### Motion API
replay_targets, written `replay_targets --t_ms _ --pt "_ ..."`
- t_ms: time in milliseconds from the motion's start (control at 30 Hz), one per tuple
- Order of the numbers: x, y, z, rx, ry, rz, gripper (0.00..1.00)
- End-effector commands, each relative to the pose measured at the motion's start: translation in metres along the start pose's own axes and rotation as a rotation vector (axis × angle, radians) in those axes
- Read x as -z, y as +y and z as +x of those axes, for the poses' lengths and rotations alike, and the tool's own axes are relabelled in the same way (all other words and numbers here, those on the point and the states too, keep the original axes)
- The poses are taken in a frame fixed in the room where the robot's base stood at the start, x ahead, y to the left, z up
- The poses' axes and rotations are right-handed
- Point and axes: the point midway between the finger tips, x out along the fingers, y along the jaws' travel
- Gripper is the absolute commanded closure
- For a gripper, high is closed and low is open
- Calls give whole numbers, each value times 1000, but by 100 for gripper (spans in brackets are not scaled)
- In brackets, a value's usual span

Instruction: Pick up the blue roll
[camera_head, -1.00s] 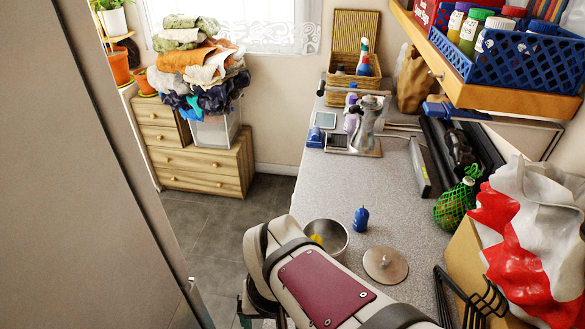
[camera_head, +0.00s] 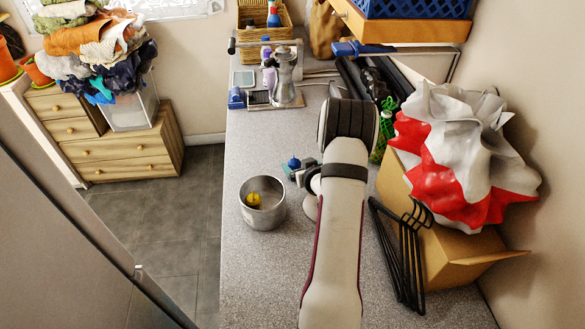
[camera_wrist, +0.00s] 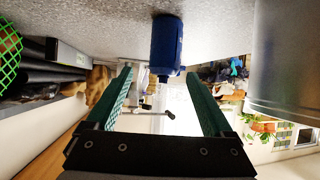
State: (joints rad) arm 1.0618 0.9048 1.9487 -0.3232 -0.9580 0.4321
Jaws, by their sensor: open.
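The blue roll (camera_head: 293,163) stands on the grey counter just beyond the steel pot, partly hidden by my gripper in the head view. In the wrist view, which shows the counter at the top, the blue roll (camera_wrist: 167,45) appears as a dark blue cylinder with a small knob at its free end. My gripper (camera_wrist: 160,74) is open, its two teal fingers spread with nothing held. The roll lies ahead of the fingertips, roughly between their lines. I cannot tell the exact gap.
The steel pot (camera_head: 262,212) with a yellow thing inside stands left of the roll; its wall is close on the right in the wrist view (camera_wrist: 288,60).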

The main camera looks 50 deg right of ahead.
Motion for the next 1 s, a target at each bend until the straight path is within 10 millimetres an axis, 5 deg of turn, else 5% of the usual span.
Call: replay_targets --t_ms 400,633,1000 --pt "3 -6 60 0 0 0 14" --pt "3 -5 62 -1 -1 0 16" --pt "3 -5 62 0 -1 0 82"
